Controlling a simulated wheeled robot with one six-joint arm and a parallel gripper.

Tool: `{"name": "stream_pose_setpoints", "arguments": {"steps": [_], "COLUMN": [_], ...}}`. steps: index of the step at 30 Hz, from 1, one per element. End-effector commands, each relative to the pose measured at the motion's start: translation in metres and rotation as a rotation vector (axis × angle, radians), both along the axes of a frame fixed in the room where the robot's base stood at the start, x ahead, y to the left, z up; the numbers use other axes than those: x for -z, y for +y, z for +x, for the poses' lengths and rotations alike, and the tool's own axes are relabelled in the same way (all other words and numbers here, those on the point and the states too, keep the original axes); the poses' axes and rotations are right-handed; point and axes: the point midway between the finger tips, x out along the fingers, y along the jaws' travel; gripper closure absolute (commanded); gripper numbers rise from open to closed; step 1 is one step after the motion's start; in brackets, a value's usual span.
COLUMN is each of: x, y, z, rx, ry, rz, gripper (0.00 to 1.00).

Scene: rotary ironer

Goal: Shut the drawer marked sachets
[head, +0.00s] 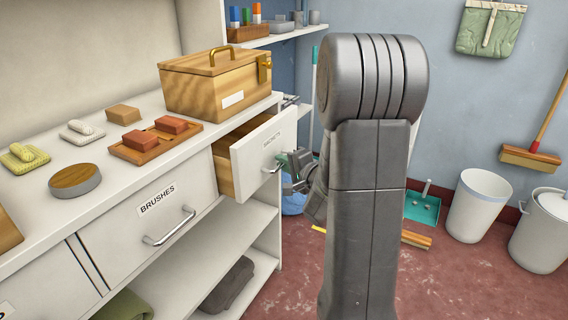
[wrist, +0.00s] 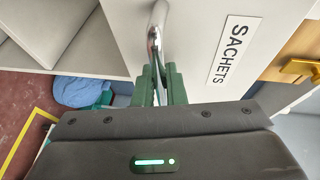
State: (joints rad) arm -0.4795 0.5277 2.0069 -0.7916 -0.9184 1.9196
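The drawer marked sachets (head: 262,150) is the white-fronted one under the wooden box. It stands partly pulled out, its wooden side showing. Its label reads SACHETS in the wrist view (wrist: 231,50). Its metal handle (wrist: 156,30) runs down between the green fingers of my gripper (wrist: 158,85). The fingers look closed around the handle, with little gap on either side. In the head view my gripper (head: 287,163) is at the drawer front, partly hidden behind my arm.
The shut brushes drawer (head: 150,220) is left of it. A latched wooden box (head: 215,85) stands on the counter above, near soap bars on a tray (head: 155,138). Open shelves (head: 235,235) lie below. Bins (head: 480,205) stand at the right, with clear red floor before them.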

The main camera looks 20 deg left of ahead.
Motion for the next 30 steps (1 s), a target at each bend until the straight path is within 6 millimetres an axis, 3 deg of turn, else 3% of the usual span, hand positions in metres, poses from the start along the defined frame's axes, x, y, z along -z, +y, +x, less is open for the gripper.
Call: {"name": "stream_pose_setpoints", "arguments": {"steps": [5, 15, 27, 28, 30], "x": [-0.001, -0.002, -0.001, -0.001, -0.001], "y": [0.010, 0.067, 0.075, 0.075, 0.075], "z": [0.001, 0.005, 0.006, 0.007, 0.006], "rx": [-0.002, -0.003, -0.002, -0.003, -0.003], "ry": [0.000, -0.001, -0.002, -0.003, -0.003], "rz": [0.000, 0.000, 0.002, 0.002, 0.002], "gripper": [1.00, 1.00, 1.00, 0.83, 0.81]}}
